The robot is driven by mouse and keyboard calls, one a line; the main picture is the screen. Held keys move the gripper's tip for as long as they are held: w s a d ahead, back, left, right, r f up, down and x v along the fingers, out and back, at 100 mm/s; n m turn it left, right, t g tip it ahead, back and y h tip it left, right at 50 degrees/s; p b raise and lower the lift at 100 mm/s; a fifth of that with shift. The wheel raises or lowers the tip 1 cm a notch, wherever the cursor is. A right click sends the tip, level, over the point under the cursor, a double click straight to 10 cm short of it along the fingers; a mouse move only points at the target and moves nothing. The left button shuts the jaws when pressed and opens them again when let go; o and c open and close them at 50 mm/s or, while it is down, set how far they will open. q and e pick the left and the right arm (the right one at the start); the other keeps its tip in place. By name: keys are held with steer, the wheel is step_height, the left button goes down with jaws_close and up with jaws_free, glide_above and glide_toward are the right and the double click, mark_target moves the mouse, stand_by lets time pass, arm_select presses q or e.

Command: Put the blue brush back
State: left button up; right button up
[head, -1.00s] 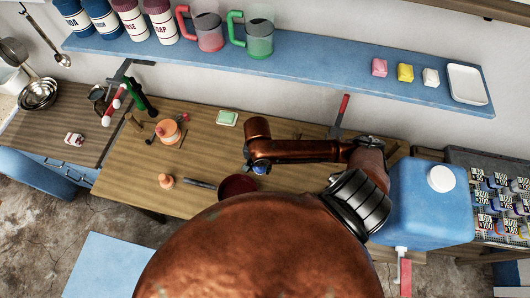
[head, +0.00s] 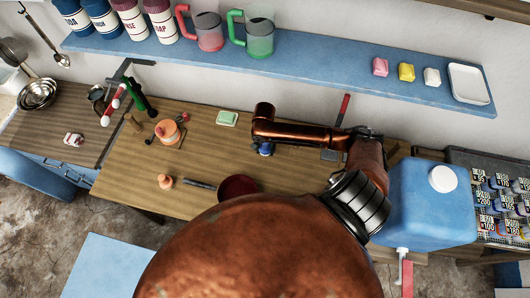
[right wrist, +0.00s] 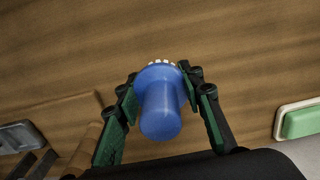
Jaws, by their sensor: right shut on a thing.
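The blue brush (right wrist: 160,105) is between the green-padded fingers of my right gripper (right wrist: 158,112) in the right wrist view. Its rounded blue handle points toward the camera, and white bristles show at its far end, toward the wooden table. In the head view only a small blue part of the brush (head: 265,150) shows under my copper right wrist, at the back middle of the table (head: 125,178). I cannot tell whether the bristles touch the wood. My left gripper is not in view.
A green soap in a white dish (head: 227,118) lies left of the brush. A dark red bowl (head: 238,187) is in front, partly hidden by my body. A blue canister (head: 425,210) stands right. A blue shelf (head: 320,80) runs above the back.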

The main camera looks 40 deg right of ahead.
steer(key=shift+f, duration=1.3)
steer(key=shift+f, duration=0.1)
steer(key=o, duration=1.4)
step_height(320, 180, up, 12)
steer(key=shift+a+r+p, duration=0.1)
steer(key=shift+r+p, duration=0.05)
steer(key=shift+p, duration=0.15)
steer(key=shift+w, duration=0.1)
